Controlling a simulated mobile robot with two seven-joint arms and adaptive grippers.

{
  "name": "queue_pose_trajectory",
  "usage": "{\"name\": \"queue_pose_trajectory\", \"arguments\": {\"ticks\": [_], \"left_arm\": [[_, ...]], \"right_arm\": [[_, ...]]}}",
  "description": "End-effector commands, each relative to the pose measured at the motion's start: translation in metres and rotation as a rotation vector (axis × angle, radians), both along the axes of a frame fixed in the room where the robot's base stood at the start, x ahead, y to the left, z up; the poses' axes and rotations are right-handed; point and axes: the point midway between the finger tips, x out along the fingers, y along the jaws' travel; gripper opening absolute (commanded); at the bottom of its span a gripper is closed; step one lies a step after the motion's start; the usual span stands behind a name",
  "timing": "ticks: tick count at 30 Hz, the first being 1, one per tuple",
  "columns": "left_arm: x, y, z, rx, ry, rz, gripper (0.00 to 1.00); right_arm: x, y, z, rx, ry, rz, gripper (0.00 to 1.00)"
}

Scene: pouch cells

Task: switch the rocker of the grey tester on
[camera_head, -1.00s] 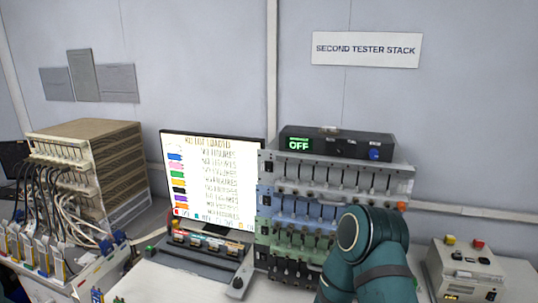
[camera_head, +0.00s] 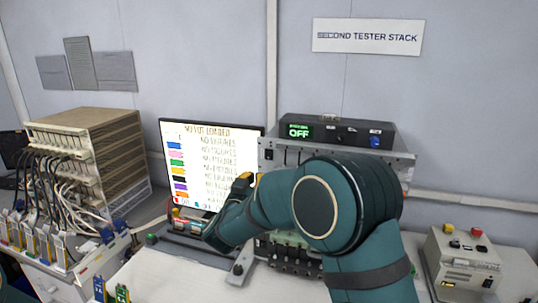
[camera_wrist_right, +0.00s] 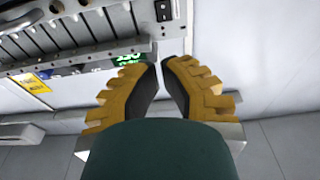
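The grey tester (camera_head: 395,158) is the top unit of the rack, and my right arm hides most of its front. Its small black rocker (camera_head: 268,154) sits on the left end of its front; in the right wrist view the rocker (camera_wrist_right: 163,10) is at the top edge. A black box on top has a green display (camera_head: 299,132) reading OFF. My right gripper (camera_head: 243,180) is in front of the monitor, left of the tester. In the wrist view its yellow fingertips (camera_wrist_right: 160,62) almost meet, hold nothing, and appear apart from the rocker. My left gripper is out of view.
A lit monitor (camera_head: 205,150) stands behind my right gripper. A beige rack with cables (camera_head: 88,145) is at the left. A beige box with a red button (camera_head: 462,262) stands at the right.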

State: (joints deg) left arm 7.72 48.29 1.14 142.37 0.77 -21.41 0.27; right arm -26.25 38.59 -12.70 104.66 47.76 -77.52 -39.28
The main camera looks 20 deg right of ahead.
Motion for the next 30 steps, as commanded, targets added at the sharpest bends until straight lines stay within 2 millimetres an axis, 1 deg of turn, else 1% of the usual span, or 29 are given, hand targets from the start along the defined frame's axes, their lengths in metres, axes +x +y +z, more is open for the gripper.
{"name": "queue_pose_trajectory", "arguments": {"ticks": [8,13,17,27,30], "left_arm": [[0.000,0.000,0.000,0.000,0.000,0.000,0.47],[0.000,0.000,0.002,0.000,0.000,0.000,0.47],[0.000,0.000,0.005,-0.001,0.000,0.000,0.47],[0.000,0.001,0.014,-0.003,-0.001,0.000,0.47],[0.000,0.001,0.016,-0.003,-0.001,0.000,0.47]], "right_arm": [[0.001,-0.001,-0.001,0.000,0.002,0.002,0.00],[0.012,-0.009,0.001,-0.001,0.003,0.001,0.00],[0.030,-0.021,0.004,0.000,0.003,-0.001,0.00],[0.084,-0.058,0.013,-0.001,0.003,0.001,0.00],[0.097,-0.066,0.016,0.000,0.002,0.002,0.00]]}}
